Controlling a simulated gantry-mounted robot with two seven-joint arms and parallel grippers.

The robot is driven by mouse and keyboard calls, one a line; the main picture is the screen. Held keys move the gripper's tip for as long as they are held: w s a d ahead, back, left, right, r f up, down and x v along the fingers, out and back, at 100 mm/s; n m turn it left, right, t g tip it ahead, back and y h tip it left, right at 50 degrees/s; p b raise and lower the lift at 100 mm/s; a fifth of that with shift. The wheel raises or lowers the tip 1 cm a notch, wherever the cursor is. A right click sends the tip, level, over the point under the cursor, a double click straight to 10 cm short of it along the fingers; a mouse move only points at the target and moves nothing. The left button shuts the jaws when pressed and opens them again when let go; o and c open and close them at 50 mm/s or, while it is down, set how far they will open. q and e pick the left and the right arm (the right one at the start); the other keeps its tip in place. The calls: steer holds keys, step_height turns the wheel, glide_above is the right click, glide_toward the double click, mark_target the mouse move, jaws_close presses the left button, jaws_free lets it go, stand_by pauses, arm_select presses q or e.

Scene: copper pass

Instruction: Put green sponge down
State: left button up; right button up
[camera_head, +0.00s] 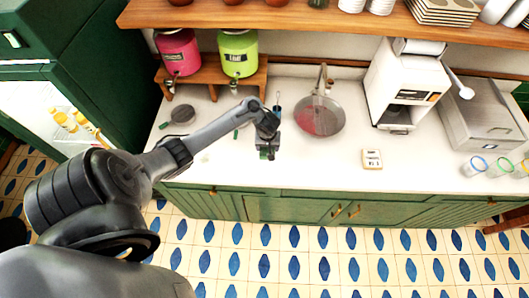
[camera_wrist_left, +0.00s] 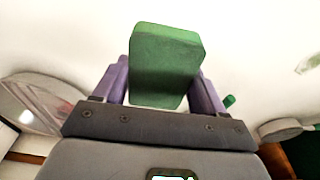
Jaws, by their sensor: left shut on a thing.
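The green sponge (camera_wrist_left: 166,58) is a block between the two purple fingers of my left gripper (camera_wrist_left: 164,82) in the left wrist view. The gripper is shut on it, and the sponge sticks out past the fingertips. In the head view my left gripper (camera_head: 267,154) is over the front part of the white counter (camera_head: 318,165), pointing down. Only a small bit of green shows at its fingers there. I cannot tell whether the sponge touches the counter. My right gripper is in neither view.
A coffee machine (camera_head: 407,84) stands further right, and a small white block (camera_head: 372,159) lies near the front edge. Pink (camera_head: 178,52) and green (camera_head: 238,54) dispensers stand back left. The counter between gripper and block is clear.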

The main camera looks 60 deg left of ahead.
mark_target(264, 150)
arm_select(q)
steer(key=shift+s+a+f, duration=0.25)
steer(key=shift+a+f, duration=0.35)
steer(key=shift+a, duration=0.35)
step_height(264, 150, down, 4)
steer(key=shift+r+b, duration=0.25)
steer(key=shift+b, duration=0.6)
steer(key=shift+f, duration=0.25)
steer(key=shift+f, duration=0.15)
steer(key=o, duration=1)
